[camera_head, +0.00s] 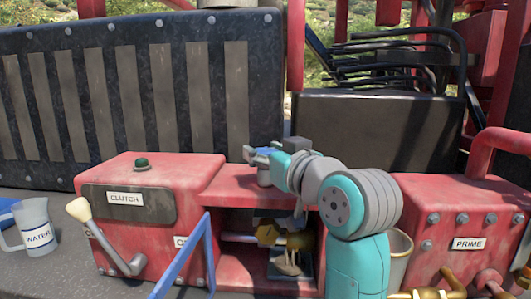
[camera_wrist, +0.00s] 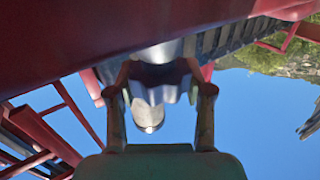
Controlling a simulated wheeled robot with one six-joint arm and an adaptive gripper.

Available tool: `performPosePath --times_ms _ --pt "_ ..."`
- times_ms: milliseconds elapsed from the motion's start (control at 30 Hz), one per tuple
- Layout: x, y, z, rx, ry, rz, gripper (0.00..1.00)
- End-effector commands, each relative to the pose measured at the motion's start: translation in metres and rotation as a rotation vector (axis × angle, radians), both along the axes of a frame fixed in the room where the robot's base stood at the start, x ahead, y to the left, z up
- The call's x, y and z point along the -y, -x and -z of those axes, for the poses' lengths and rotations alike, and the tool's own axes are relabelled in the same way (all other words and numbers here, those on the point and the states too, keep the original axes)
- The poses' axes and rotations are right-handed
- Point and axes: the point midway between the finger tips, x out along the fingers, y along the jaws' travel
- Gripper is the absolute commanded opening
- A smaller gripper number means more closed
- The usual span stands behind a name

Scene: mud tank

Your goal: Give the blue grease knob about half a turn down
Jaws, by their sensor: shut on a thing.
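The blue grease knob (camera_wrist: 158,93) shows in the wrist view as a lobed blue-grey piece between my two fingers. A pale metal cylinder (camera_wrist: 149,116) shows just beyond it. My gripper (camera_wrist: 158,76) is shut on the knob, one finger on each side. In the head view, my gripper (camera_head: 258,158) is above the red housing (camera_head: 235,184), near its open recess. The fingers and wrist largely hide the knob there, so how far it is turned cannot be told.
A red CLUTCH box (camera_head: 158,170) with a cream-tipped lever (camera_head: 79,209) stands left. A WATER mug (camera_head: 37,238) is at far left. A blue bar (camera_head: 180,262) slants in front. Brass fittings (camera_head: 268,234) sit in the recess. The red PRIME box (camera_head: 430,195) is right.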

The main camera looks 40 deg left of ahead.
Motion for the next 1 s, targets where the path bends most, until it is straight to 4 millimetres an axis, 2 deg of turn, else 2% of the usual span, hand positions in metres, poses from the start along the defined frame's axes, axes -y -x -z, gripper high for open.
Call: performPosePath --times_ms 600,1000 --pt "-0.0024 0.0022 0.0 0.0 0.0 0.532 0.16" --pt "-0.001 0.0007 -0.0004 0.0 0.0 0.75 0.16"
